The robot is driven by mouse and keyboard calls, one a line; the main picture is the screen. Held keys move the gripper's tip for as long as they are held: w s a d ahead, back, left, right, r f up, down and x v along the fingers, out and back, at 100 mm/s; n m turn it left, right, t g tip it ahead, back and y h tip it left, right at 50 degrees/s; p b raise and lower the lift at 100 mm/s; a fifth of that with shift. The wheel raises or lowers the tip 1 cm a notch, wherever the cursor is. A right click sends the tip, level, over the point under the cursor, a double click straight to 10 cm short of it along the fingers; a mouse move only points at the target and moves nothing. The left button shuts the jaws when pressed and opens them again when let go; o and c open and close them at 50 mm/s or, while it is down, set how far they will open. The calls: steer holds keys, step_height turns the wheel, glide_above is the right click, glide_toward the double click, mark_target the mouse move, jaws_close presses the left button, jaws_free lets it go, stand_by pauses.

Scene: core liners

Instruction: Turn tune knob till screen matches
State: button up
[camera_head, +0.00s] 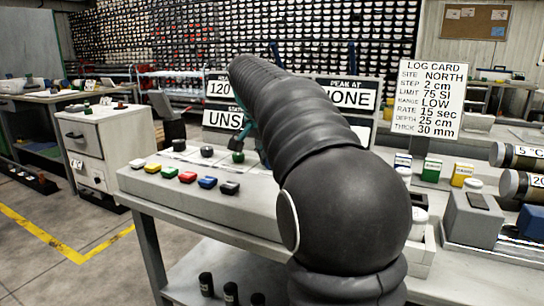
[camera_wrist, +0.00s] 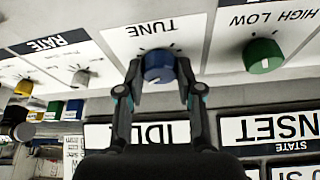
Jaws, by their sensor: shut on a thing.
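The blue tune knob (camera_wrist: 158,66) sits below the label TUNE, which appears upside down in the wrist view. My gripper (camera_wrist: 158,78) has a finger on each side of the knob and is shut on it. In the head view my arm hides the knob and most of the gripper. The screen (camera_head: 334,92) stands behind the console; "120", "UNS" and "PEAK AT" with "NONE" show on it, partly covered by my arm. In the wrist view, panels read IDLE (camera_wrist: 150,134) and, under STATE, a cut-off "NSET" (camera_wrist: 285,127).
A green HIGH LOW knob (camera_wrist: 263,55) is beside the tune knob; it also shows in the head view (camera_head: 238,157). A grey RATE knob (camera_wrist: 81,77) is on the other side. Coloured buttons (camera_head: 188,177) line the console front. A log card (camera_head: 431,98) reads RANGE LOW.

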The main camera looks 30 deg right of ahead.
steer(key=shift+m+g, duration=0.4)
steer(key=shift+m, duration=0.6)
steer(key=o, duration=1.2)
steer(key=shift+c, duration=0.2)
steer(key=v, duration=1.2)
steer(key=shift+a, duration=0.15)
steer(key=shift+w+f, duration=0.1)
